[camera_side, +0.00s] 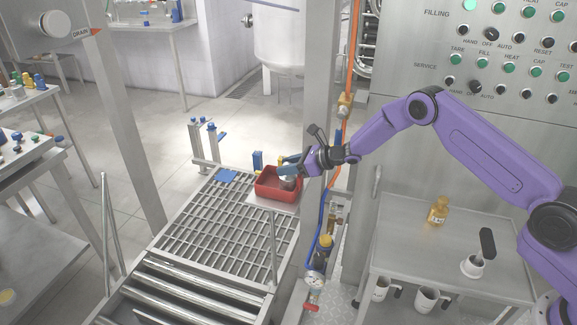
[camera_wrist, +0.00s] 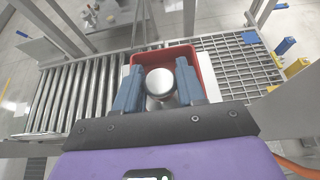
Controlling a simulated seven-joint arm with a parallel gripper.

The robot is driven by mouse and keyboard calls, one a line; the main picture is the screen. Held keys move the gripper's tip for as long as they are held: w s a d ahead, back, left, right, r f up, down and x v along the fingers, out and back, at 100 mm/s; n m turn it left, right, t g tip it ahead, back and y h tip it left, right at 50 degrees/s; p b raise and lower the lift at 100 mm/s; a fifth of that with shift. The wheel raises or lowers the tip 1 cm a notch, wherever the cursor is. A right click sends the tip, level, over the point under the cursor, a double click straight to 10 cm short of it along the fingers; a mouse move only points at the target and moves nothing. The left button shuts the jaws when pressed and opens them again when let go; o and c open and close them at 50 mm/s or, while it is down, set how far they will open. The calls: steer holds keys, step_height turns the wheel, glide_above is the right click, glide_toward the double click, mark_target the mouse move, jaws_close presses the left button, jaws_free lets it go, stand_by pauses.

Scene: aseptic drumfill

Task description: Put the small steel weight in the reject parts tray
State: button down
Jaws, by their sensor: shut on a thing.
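The small steel weight (camera_wrist: 160,84) is a shiny round cylinder between my gripper's two blue fingers in the wrist view. My gripper (camera_side: 288,170) is shut on the weight (camera_side: 287,183), which shows partly below the fingers in the side view. The red tray (camera_side: 278,196) is a shallow open box under my gripper, and its rim (camera_wrist: 165,55) shows behind the weight in the wrist view. The weight is over or inside the tray. I cannot tell whether it touches the tray floor, as the fingers and the front wall hide its underside.
The tray stands on a pale plate at the edge of a metal grating (camera_side: 225,225), with a roller conveyor (camera_side: 185,275) in front. A blue block (camera_side: 257,160) stands behind the tray. A steel post (camera_side: 322,120) rises close to the right. A bench (camera_side: 400,262) holds an amber bottle (camera_side: 438,212).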

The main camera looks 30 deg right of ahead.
steer(key=shift+w, duration=0.1)
steer(key=c, duration=0.7)
jaws_free()
steer(key=shift+f, duration=0.1)
steer(key=shift+o, duration=0.2)
